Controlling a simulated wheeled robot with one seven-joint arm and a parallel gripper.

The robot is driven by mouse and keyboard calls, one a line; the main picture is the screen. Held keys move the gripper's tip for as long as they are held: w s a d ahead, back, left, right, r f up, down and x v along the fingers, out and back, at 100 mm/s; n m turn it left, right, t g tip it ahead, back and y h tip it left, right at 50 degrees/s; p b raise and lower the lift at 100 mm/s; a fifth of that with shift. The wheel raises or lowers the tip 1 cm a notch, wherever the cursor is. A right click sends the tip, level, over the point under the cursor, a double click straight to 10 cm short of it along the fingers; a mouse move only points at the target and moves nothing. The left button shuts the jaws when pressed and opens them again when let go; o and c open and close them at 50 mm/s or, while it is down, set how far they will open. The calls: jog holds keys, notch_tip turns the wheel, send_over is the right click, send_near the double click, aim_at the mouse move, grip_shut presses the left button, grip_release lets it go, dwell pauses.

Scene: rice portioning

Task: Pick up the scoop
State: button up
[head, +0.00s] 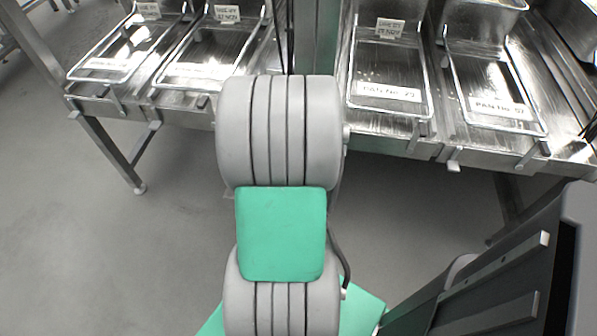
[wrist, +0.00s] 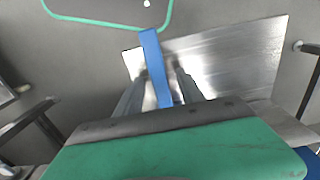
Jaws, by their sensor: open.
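In the wrist view a flat blue bar (wrist: 153,55), which looks like the scoop's handle, runs up between the two fingers of my gripper (wrist: 162,74). The fingers are apart, one on each side of the bar. I cannot tell whether either finger touches it. The lower end of the bar is hidden by my gripper's body, and no scoop bowl can be made out. In the head view neither the scoop nor my gripper shows; my own arm fills the middle.
A shiny metal sheet (wrist: 235,62) lies behind the bar in the wrist view. In the head view, steel tables carry several pans, including one labelled metal pan (head: 388,106) and another metal pan (head: 490,117) to its right. Grey floor (head: 90,250) is clear at lower left.

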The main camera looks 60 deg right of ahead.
jog(key=shift+f, duration=0.4)
jog(key=shift+r, duration=0.1)
grip_shut()
